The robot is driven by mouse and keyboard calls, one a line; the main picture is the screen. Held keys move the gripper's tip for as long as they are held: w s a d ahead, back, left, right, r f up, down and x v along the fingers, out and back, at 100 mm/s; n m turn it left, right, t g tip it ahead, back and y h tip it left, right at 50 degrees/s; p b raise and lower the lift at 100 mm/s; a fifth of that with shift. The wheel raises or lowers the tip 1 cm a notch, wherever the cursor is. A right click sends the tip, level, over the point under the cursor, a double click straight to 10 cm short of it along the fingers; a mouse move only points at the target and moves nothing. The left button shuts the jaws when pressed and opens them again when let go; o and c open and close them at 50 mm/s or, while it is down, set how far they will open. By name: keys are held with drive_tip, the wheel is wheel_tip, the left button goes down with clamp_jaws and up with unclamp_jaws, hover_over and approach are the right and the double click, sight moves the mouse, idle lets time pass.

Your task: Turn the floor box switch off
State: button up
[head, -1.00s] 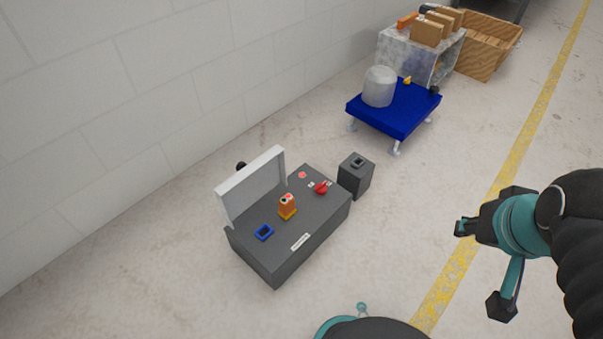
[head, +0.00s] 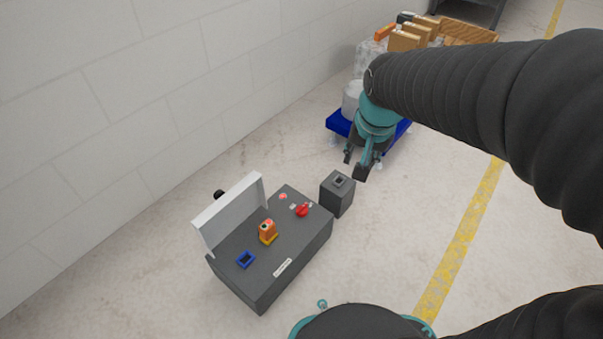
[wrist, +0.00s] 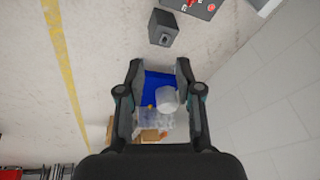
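The floor box (head: 336,197) is a small dark grey box on the concrete, just right of a larger dark grey bench unit. Its switch (head: 339,181) is a small dark rocker with a light frame on the top face; which way it is set is too small to tell. In the wrist view the floor box (wrist: 159,31) is at the top, beyond my fingertips. My gripper (head: 354,164) is open and empty, above and to the right of the floor box in the head view, apart from it. Its two spread fingers also show in the wrist view (wrist: 160,66).
The bench unit (head: 262,288) carries a raised light panel, an orange device, a blue frame and a red knob. A blue cart (head: 338,125) with a white cylinder is behind my gripper. A white wall (head: 120,120) is at left. Floor right of the box is clear.

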drive_tip(key=w+a+f+m+g+p, duration=0.2)
drive_tip(key=w+a+f, duration=0.4)
drive_tip(key=w+f, duration=0.3)
drive_tip(key=m+g+p, duration=0.1)
drive_tip(key=m+p, duration=0.1)
drive_tip(key=m, duration=0.1)
hover_over(301, 208)
wheel_tip(301, 208, down, 14)
wheel_tip(301, 208, down, 13)
drive_tip(key=shift+b, duration=0.6)
drive_tip(key=shift+c, duration=0.3)
clamp_jaws()
